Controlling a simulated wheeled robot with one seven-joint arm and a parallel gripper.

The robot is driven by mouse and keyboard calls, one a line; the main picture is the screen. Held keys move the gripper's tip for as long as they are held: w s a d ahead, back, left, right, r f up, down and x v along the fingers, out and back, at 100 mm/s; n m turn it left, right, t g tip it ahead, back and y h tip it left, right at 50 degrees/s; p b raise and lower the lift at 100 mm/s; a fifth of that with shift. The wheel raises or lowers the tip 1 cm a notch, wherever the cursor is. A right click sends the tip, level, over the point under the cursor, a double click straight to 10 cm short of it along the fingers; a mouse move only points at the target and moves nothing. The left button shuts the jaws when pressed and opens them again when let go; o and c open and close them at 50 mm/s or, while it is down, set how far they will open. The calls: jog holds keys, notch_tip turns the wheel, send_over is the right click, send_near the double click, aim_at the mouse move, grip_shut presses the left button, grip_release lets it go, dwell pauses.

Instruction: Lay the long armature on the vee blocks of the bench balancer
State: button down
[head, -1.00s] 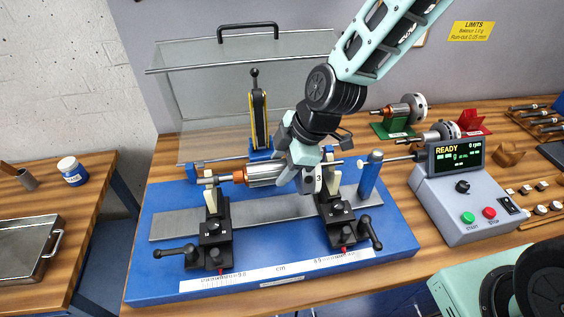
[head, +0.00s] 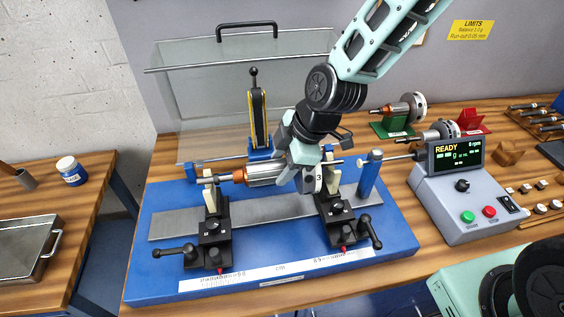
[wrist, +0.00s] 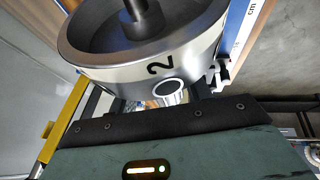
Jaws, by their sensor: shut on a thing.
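The long armature (head: 264,173) lies crosswise above the bench balancer (head: 275,265), with a silver body, a copper-coloured band, a thin shaft and a numbered disc (head: 312,183). The disc fills the top of the wrist view (wrist: 135,68), showing a "2". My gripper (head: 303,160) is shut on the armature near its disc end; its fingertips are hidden. The left shaft end is at the left vee block (head: 211,201), and the right part is by the right vee block (head: 335,190). I cannot tell whether the shaft touches either vee.
A clear guard (head: 195,95) with a black handle stands behind. A yellow-black upright (head: 257,115) is behind the armature, and a blue post (head: 369,178) is at its right. The control box (head: 465,200) reads READY. Other rotors (head: 405,110) stand at the back right.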

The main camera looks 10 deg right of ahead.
jog(key=shift+f+b, duration=0.55)
jog(key=shift+f, duration=0.05)
dwell(0.6)
jog(key=c, duration=0.6)
grip_release()
jog(key=shift+f, duration=0.15)
jog(key=shift+c, duration=0.3)
notch_tip(320, 180, up, 9)
jog(key=p, duration=0.7)
jog(key=s+d+f+m+g+h+b, duration=0.1)
jog(key=s+m+b, duration=0.4)
jog(key=s, duration=0.5)
jog(key=s+d+f+m+g+h+b, duration=0.1)
jog(key=s+d+m+h+b, duration=0.2)
jog(key=s, duration=0.7)
jog(key=d+m+b, duration=0.1)
jog(key=m+b, duration=0.1)
jog(key=shift+s+d+m+b, duration=0.3)
jog(key=shift+s+d+b, duration=0.05)
jog(key=shift+s+b, duration=0.05)
